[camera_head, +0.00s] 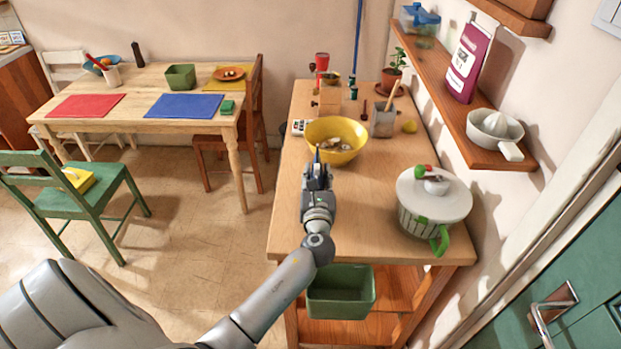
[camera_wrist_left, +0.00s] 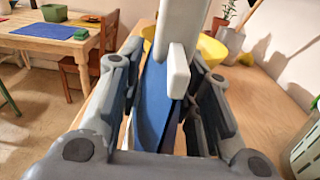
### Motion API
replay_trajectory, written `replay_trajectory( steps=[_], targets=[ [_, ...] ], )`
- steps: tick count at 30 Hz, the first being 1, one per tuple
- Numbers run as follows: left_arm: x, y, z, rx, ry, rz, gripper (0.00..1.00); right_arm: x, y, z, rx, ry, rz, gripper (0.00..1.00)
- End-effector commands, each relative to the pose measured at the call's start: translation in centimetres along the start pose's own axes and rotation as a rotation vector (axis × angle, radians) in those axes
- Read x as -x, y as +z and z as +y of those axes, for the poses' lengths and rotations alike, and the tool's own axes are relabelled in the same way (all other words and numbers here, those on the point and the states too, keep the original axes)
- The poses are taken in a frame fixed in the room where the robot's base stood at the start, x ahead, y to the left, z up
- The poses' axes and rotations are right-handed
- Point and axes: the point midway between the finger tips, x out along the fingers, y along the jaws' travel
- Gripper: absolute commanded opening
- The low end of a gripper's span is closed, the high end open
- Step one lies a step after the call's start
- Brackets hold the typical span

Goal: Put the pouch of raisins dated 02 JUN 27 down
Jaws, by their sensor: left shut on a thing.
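My left gripper (camera_head: 317,175) is over the wooden worktop, just in front of the yellow bowl (camera_head: 350,140). In the left wrist view its grey fingers (camera_wrist_left: 163,95) are closed around a thin, flat blue thing (camera_wrist_left: 154,92), seen nearly edge-on, with white parts beside it. This may be the pouch of raisins, but no label or date can be read. In the head view the held thing is mostly hidden by the gripper. A purple and white pouch (camera_head: 468,62) stands on the wall shelf; its print is too small to read. My right gripper is not in view.
The worktop (camera_head: 380,215) has clear wood in front of the bowl. A lidded striped pot (camera_head: 430,225) stands at its right. A grey pot (camera_head: 382,122) and a potted plant (camera_head: 391,80) are behind. A green bin (camera_head: 341,295) sits below. A dining table (camera_head: 140,82) is at left.

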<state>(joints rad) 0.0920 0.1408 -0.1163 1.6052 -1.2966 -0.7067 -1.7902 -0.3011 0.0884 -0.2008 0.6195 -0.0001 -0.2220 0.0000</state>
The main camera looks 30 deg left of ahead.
Motion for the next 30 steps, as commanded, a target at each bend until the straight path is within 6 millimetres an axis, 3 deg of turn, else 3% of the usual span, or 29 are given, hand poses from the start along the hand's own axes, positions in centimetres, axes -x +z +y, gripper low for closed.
replay_trajectory(
  steps=[5,14,15,19,30],
  targets=[
    [-0.1,-0.8,0.0,0.002,0.000,-0.003,0.04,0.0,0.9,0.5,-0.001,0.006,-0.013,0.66],
    [0.0,-1.2,-0.1,0.001,0.000,-0.004,0.04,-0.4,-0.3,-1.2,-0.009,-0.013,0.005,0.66],
    [0.0,-1.2,-0.1,0.001,0.000,-0.002,0.35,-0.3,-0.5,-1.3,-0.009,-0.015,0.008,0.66],
    [0.0,-1.2,0.0,0.001,0.000,-0.002,0.52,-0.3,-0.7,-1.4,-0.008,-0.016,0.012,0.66],
    [0.0,-0.9,0.0,0.002,0.000,-0.002,0.54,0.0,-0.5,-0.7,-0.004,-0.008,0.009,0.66]
  ],
)
